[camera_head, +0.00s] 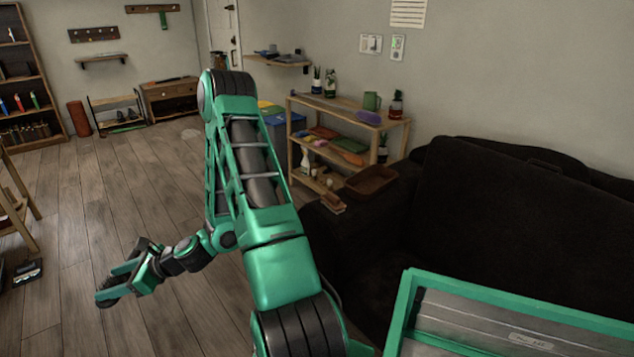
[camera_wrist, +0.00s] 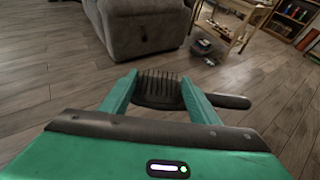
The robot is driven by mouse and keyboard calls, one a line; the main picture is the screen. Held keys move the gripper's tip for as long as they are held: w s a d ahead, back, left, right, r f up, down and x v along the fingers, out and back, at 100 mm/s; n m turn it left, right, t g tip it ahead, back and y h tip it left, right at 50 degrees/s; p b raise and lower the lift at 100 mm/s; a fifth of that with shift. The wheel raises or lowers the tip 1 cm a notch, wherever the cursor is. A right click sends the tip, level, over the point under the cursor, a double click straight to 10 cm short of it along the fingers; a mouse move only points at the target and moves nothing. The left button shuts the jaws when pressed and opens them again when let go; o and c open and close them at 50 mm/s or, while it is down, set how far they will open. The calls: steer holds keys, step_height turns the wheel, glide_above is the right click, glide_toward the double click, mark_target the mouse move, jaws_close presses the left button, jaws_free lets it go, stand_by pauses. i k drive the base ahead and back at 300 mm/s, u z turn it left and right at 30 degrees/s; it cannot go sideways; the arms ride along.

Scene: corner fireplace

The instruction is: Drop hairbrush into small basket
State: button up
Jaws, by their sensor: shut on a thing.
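My gripper (camera_head: 122,282) is at the lower left of the head view, above open wood floor. In the wrist view my gripper (camera_wrist: 160,92) is shut on a dark hairbrush (camera_wrist: 158,86). The bristled head is between the green fingers, and the handle sticks out past the right finger. In the head view the brush is dark and small between the fingers.
A dark sofa (camera_head: 520,220) fills the right side. A wooden shelf (camera_head: 345,120) with plants, a green mug and cloths stands against the wall. A small dark object (camera_head: 27,272) lies on the floor at far left, near a wooden stand. The middle floor is clear.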

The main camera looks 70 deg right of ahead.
mark_target(376, 186)
steer(key=i, duration=2.05)
steer(key=z, duration=3.15)
steer(key=i, duration=1.05)
